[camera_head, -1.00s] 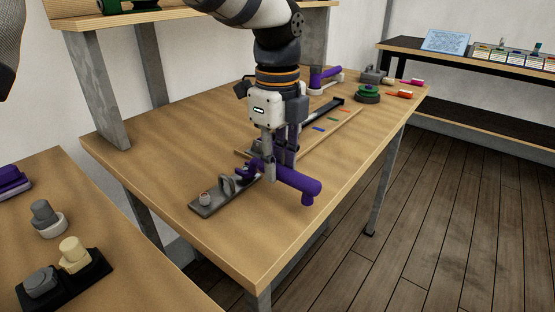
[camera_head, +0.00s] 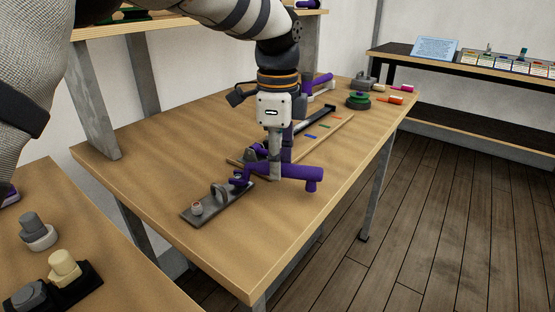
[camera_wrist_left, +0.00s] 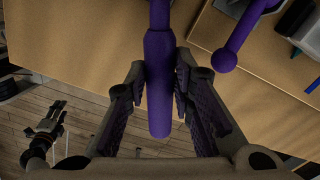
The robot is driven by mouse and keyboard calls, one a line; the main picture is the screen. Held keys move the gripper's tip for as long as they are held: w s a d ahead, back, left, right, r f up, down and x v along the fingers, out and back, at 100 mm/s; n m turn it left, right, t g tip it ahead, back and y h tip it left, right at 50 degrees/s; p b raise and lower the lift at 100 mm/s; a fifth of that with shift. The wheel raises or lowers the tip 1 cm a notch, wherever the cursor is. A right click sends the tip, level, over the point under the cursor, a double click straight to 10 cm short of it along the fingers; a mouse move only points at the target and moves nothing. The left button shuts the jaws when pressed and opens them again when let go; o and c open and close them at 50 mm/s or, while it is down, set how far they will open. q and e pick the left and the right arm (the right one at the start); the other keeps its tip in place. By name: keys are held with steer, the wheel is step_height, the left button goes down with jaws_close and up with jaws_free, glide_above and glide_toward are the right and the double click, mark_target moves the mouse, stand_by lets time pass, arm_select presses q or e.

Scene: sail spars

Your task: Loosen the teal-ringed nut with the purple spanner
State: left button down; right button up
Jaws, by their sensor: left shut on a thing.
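My left gripper (camera_head: 276,172) is shut on the handle of the purple spanner (camera_head: 302,172), over the work table. The handle lies nearly level in the head view, its free end toward the right. In the left wrist view the spanner (camera_wrist_left: 159,85) runs between the two fingers of the gripper (camera_wrist_left: 163,95). The spanner's head is at the far end of a grey plate (camera_head: 207,211), where a nut would be hidden; I cannot make out a teal ring. A nut with a reddish ring (camera_head: 197,208) stands at the plate's near end. My right gripper (camera_wrist_left: 48,118) appears small in the left wrist view, over the floor.
A grey upright loop (camera_head: 219,193) stands on the plate close to the spanner. Behind are a rail with coloured marks (camera_head: 325,127), a green-and-black round part (camera_head: 358,101) and another purple-handled tool (camera_head: 318,82). The table's front right is clear.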

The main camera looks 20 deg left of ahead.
arm_select(q)
steer(key=shift+r, duration=0.55)
steer(key=shift+r, duration=2.25)
